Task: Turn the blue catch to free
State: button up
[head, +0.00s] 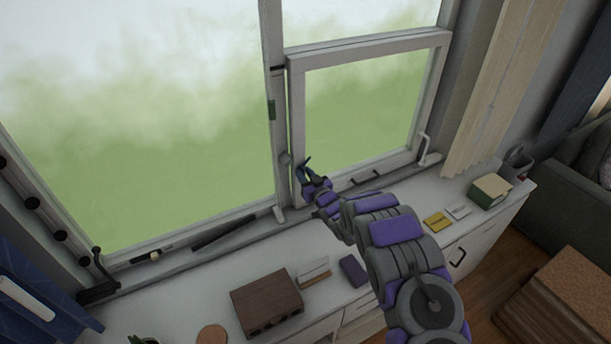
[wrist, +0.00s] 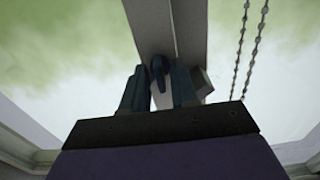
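My gripper (head: 304,169) is at the foot of the pale window post, by the lower left corner of the small right-hand sash. In the wrist view its two dark fingers (wrist: 160,90) stand a little apart. A small dark-blue piece, which looks like the blue catch (wrist: 158,67), lies between them in front of the pale post. A narrow pale gap shows below it. I cannot tell whether either finger touches it. In the head view the catch is not clearly distinguishable from the fingertips.
The right-hand sash (head: 365,58) has a white handle (head: 424,149) at its right. The white sill counter below holds a brown box (head: 267,303), a purple block (head: 353,270), yellow card (head: 437,221) and a green-sided box (head: 490,191). Two beaded chains (wrist: 248,50) hang right in the wrist view.

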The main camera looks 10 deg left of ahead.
jog(key=shift+o, duration=0.6)
jog(key=shift+w+r, duration=0.15)
jog(key=shift+r, duration=0.05)
jog(key=shift+o, duration=0.7)
jog(key=shift+w+f, duration=0.15)
jog(key=shift+f, duration=0.1)
jog(key=shift+a, duration=0.1)
jog(key=b+v, duration=0.1)
jog(key=v, duration=1.6)
jog(key=shift+f, duration=0.1)
